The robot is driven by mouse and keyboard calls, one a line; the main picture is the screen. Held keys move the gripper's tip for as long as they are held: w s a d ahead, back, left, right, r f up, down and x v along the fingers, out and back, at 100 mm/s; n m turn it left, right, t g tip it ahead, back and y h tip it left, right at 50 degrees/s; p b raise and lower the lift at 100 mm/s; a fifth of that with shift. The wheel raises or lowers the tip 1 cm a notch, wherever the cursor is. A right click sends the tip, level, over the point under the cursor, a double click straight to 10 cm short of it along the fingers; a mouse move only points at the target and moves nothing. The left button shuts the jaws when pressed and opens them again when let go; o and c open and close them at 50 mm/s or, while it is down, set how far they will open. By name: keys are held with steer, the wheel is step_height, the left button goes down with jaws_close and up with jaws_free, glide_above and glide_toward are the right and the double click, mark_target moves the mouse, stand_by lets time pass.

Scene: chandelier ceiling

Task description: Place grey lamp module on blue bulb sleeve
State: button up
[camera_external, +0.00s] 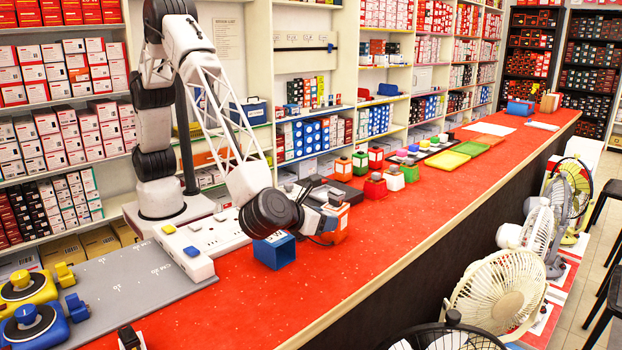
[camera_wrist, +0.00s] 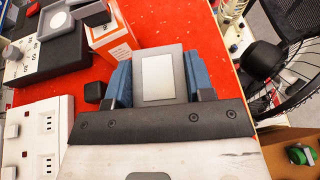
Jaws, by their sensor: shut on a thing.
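My gripper (camera_wrist: 158,88) is shut on the grey lamp module (camera_wrist: 178,56), a grey block with a pale rectangular panel, held between two blue-grey sides. In the external view my gripper (camera_external: 322,222) is low over the red counter, and I cannot clearly make out the module there. I cannot clearly pick out the sleeve in the wrist view.
An orange and white box (camera_wrist: 112,42) stands close beside my gripper. White power strips (camera_external: 188,253) and a grey board (camera_external: 110,285) lie to the left. Several coloured blocks and trays (camera_external: 447,160) line the counter further right.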

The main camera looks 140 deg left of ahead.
steer(key=shift+m+t, duration=0.8)
steer(key=shift+t, duration=0.1)
steer(key=s+d, duration=0.1)
steer(key=s, duration=0.3)
steer(key=s+d+r, duration=0.1)
steer(key=s+d, duration=0.1)
steer(key=s, duration=0.1)
steer(key=s+d+r, duration=0.1)
steer(key=s+d, duration=0.1)
steer(key=s, duration=0.2)
steer(key=shift+s, duration=0.35)
steer(key=s+d+m+t+h, duration=0.1)
steer(key=s+d+t, duration=0.1)
steer(key=s, duration=1.3)
steer(key=shift+s+d+f+m, duration=0.3)
steer(key=shift+d+m, duration=0.1)
steer(key=shift+d, duration=0.25)
steer(key=shift+w, duration=0.1)
glide_above(273, 235)
steer(key=shift+f, duration=0.75)
steer(key=shift+f, duration=0.1)
steer(key=shift+f, duration=1.6)
steer(key=shift+f, duration=0.2)
steer(key=o, duration=0.9)
steer(key=shift+r, duration=0.15)
